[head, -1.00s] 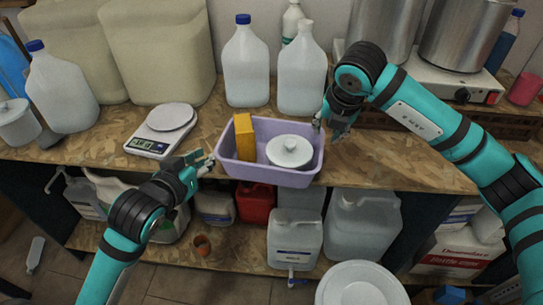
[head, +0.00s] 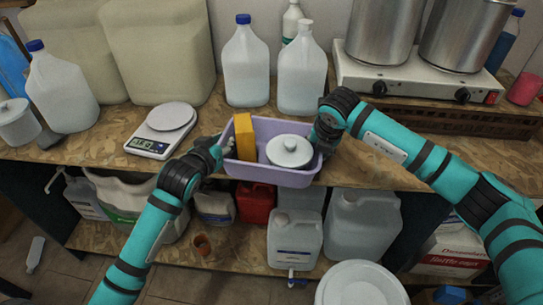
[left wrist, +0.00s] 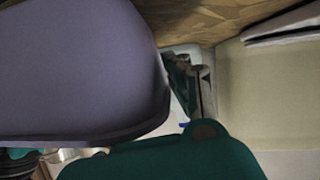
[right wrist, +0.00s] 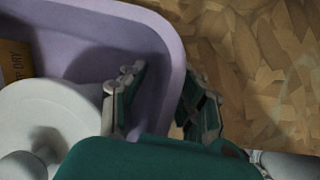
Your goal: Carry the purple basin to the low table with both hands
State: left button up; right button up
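The purple basin (head: 270,176) sits on the wooden bench top (head: 110,135) near its front edge. It holds a yellow-orange box (head: 245,138) and a white round lidded pot (head: 289,152). My left gripper (head: 224,152) is at the basin's left end. In the left wrist view, the basin (left wrist: 75,70) hides one finger; the other stands apart from the wall. My right gripper (head: 322,142) is at the right end. In the right wrist view its open fingers (right wrist: 160,105) straddle the basin's wall, one inside and one outside. I cannot make out a low table.
A kitchen scale (head: 165,128) stands left of the basin. White jugs (head: 246,65) stand behind it. A hotplate (head: 420,83) with two steel pots is at the back right. Jugs and a red canister (head: 255,203) fill the shelf below. A round white lid (head: 360,287) is at the front.

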pick_arm(q)
grip_shut()
pick_arm(e)
jog(key=c, duration=0.3)
grip_shut()
pick_arm(q)
jog(key=shift+r, duration=0.2)
pick_arm(e)
jog(key=shift+r, duration=0.2)
